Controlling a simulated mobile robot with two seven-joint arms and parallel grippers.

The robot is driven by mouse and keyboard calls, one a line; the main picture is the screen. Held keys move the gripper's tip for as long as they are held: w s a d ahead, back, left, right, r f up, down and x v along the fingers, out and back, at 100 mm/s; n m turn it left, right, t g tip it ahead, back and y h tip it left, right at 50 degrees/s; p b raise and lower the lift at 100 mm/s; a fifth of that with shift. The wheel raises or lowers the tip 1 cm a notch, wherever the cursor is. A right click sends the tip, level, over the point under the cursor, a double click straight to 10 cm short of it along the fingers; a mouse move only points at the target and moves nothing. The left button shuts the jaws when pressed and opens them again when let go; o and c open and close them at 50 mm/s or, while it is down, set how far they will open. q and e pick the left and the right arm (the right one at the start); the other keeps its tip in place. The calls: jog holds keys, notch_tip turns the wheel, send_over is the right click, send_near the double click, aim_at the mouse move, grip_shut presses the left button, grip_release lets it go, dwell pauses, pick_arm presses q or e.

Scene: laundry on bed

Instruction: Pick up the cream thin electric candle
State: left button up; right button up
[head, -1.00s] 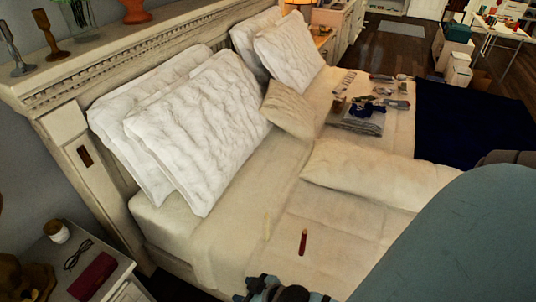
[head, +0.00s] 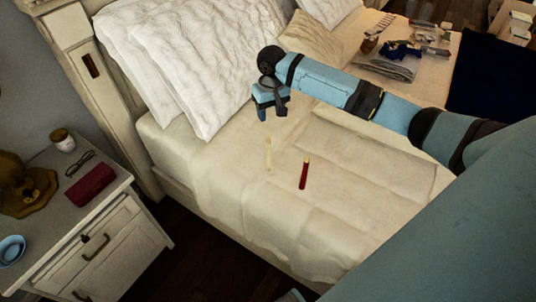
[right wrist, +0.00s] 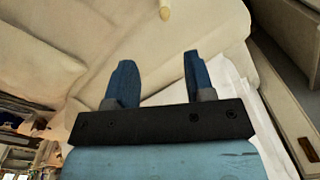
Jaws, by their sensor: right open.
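The cream thin candle (head: 268,154) lies on the beige bed sheet, left of a dark red candle (head: 304,173). In the right wrist view, a cream candle end (right wrist: 165,12) shows at the top edge, beyond the fingertips. My right gripper (head: 272,113) is above the bed, a little beyond the cream candle and apart from it. Its two blue fingers (right wrist: 155,62) are open with nothing between them. My left gripper is not seen.
White pillows (head: 205,75) lean against the headboard behind my right gripper. Folded clothes and small items (head: 400,55) lie at the bed's far side. A nightstand (head: 125,232) with a red case (head: 92,186), glasses and a jar stands at left. The sheet around the candles is clear.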

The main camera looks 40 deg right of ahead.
aim_at(268, 142)
jog(key=shift+s+a+f, duration=0.1)
jog(key=shift+a+f, duration=0.1)
jog(key=shift+f, duration=2.05)
jog(key=shift+s+a+f, duration=0.1)
jog(key=shift+a+f, duration=0.05)
jog(key=shift+f, duration=2.1)
jog(key=shift+s+a+f, duration=0.1)
jog(key=shift+a+f, duration=0.1)
jog(key=shift+f, duration=2.05)
grip_shut()
